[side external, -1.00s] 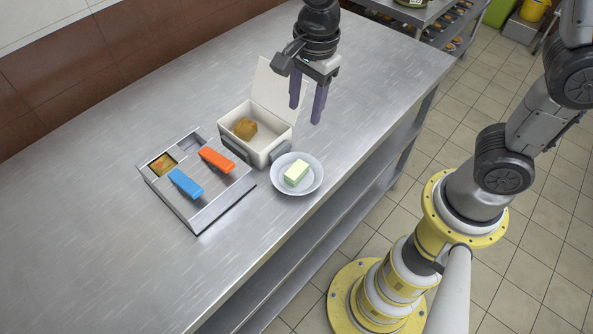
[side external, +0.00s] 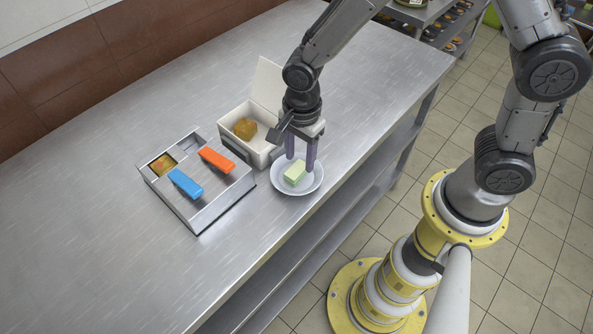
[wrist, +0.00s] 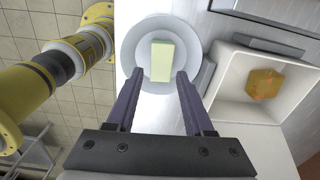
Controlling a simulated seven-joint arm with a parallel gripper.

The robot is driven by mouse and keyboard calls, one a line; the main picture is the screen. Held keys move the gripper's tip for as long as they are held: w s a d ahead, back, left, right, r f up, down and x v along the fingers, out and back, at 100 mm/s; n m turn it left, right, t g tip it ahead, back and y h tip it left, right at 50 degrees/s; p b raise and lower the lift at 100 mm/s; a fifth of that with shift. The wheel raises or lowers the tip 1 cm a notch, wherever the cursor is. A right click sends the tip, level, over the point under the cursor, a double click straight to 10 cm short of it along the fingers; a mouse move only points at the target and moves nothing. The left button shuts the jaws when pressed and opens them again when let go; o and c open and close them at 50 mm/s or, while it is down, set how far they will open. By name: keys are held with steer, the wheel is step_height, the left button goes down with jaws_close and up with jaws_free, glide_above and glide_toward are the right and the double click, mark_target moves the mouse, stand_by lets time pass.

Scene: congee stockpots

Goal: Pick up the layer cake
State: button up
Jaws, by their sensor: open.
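The layer cake is a small pale green and cream block (side external: 294,174) lying on a round white plate (side external: 283,187) near the table's front edge. My gripper (side external: 301,168) is open, with its two purple fingers pointing down over the back part of the plate, close to the cake. In the wrist view the cake (wrist: 162,61) lies just beyond the fingertips (wrist: 158,75), centred roughly between them. Nothing is between the fingers. The exact height of the fingertips above the plate is hard to tell.
An open white box (side external: 262,157) with a brown-orange item (side external: 245,128) inside stands behind the plate, close to my gripper. Left of it is a grey container (side external: 207,207) with blue (side external: 185,184) and orange (side external: 216,159) handles. The steel table (side external: 90,230) is clear at left.

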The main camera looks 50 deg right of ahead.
mark_target(299, 166)
steer(key=shift+w+f, duration=0.1)
steer(key=shift+f, duration=1.75)
jaws_close()
